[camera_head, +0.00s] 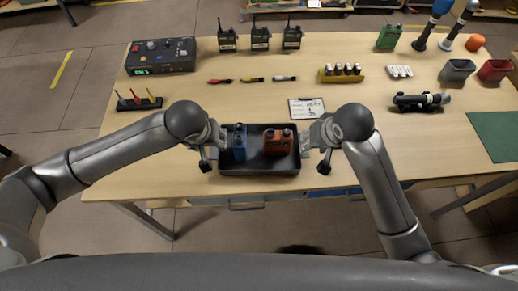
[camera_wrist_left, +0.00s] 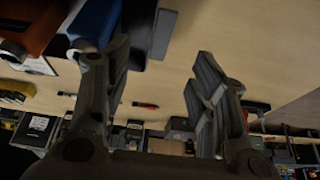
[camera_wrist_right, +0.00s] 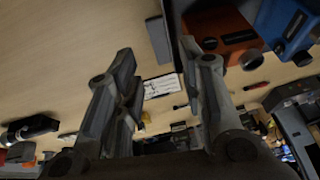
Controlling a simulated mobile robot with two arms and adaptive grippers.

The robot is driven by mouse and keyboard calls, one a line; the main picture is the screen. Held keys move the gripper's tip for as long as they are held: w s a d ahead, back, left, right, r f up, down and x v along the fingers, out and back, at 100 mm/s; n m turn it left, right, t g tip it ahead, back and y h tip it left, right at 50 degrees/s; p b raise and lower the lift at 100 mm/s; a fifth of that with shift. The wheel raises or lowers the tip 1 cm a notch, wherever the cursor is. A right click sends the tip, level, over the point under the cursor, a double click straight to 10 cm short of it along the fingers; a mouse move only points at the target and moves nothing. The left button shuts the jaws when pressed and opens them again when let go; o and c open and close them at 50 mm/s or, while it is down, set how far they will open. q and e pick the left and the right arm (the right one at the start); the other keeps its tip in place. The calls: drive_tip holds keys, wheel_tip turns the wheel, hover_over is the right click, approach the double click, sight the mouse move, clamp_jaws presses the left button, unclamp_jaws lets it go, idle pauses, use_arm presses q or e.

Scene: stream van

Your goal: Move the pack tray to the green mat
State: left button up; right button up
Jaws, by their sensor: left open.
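The pack tray (camera_head: 262,170) is a dark, shallow tray at the table's near edge in the head view. It holds a blue device (camera_head: 239,140) and an orange device (camera_head: 277,142). The green mat (camera_head: 496,134) lies flat at the table's far right, partly cut off by the frame. My left gripper (camera_head: 217,148) is open at the tray's left end; its fingers stand on either side of the tray's end wall and grey handle (camera_wrist_left: 164,34). My right gripper (camera_head: 306,148) is open at the right end, fingers apart around that end's handle (camera_wrist_right: 159,40).
A small label card (camera_head: 307,108) lies just behind the tray. A black cylindrical device (camera_head: 421,101) lies between tray and mat, towards the back. Grey (camera_head: 457,70) and red (camera_head: 494,70) bins stand behind the mat. The table's front strip right of the tray is clear.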

use_arm(q)
drive_tip(key=x, duration=1)
drive_tip(key=shift+w+f, duration=0.25)
drive_tip(key=shift+f, duration=0.1)
use_arm(e)
drive_tip(key=x, duration=1)
drive_tip(key=shift+w+f, duration=0.2)
drive_tip(key=shift+f, duration=0.15)
use_arm(q)
drive_tip(key=c, duration=0.7)
use_arm(e)
drive_tip(key=c, duration=0.7)
use_arm(q)
clamp_jaws()
use_arm(e)
clamp_jaws()
use_arm(q)
drive_tip(key=shift+r, duration=0.1)
